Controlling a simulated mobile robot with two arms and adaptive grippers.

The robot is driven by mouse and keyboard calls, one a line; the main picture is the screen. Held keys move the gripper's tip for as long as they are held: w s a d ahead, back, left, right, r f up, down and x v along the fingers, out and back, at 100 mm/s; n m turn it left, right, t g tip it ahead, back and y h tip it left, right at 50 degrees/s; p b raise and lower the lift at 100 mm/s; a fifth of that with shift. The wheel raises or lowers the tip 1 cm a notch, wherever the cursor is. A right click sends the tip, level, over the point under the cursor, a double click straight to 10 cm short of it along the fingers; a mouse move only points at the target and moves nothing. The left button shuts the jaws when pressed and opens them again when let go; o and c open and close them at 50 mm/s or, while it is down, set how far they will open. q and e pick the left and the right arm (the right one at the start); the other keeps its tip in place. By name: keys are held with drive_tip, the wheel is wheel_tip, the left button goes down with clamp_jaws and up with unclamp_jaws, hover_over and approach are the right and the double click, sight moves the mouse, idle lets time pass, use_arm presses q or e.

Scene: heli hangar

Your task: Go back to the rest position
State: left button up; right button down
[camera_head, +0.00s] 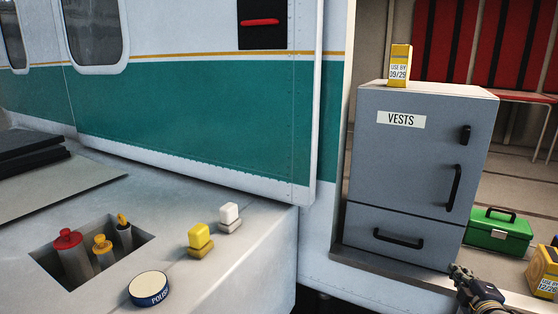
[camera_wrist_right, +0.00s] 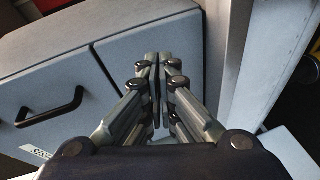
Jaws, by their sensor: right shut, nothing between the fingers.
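My right gripper (camera_head: 459,270) shows at the lower right of the head view, in front of the grey vests cabinet (camera_head: 415,160) near its lower right corner. In the right wrist view its fingers (camera_wrist_right: 153,58) are together with nothing between them. The grey cabinet (camera_wrist_right: 60,65) with a black handle (camera_wrist_right: 50,108) fills the left of that view, apart from the fingers as far as I can tell. The cabinet's doors and bottom drawer look shut. My left gripper is not in view.
A yellow box (camera_head: 400,66) stands on the cabinet. A green case (camera_head: 498,231) and another yellow box (camera_head: 544,268) are right of it. On the left ledge are a polish tin (camera_head: 149,288), a yellow block (camera_head: 200,240), a white block (camera_head: 229,217) and bottles in a recess (camera_head: 70,255).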

drive_tip(key=s+a+f+m+g+y, duration=0.1)
drive_tip(key=s+a+f+m+g, duration=0.5)
drive_tip(key=s+a+f, duration=0.95)
drive_tip(key=s+a+m+g+y, duration=0.1)
drive_tip(key=s+a+m+g, duration=0.2)
drive_tip(key=s+a, duration=0.6)
drive_tip(key=s+a+m+g+y, duration=0.25)
drive_tip(key=s+a, duration=0.35)
drive_tip(key=s, duration=0.8)
wheel_tip(320, 180, down, 28)
drive_tip(key=s+g+b, duration=0.2)
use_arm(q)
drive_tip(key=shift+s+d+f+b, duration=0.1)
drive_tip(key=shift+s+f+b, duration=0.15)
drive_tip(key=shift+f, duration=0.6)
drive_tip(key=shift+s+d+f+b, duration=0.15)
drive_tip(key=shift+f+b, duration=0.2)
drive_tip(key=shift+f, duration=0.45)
use_arm(e)
drive_tip(key=s+d+f+g, duration=0.1)
drive_tip(key=s+d+f, duration=0.2)
drive_tip(key=s+f, duration=1.3)
drive_tip(key=shift+s+d+f+n+h, duration=0.2)
drive_tip(key=shift+f+n+h, duration=0.25)
drive_tip(key=shift+f, duration=0.2)
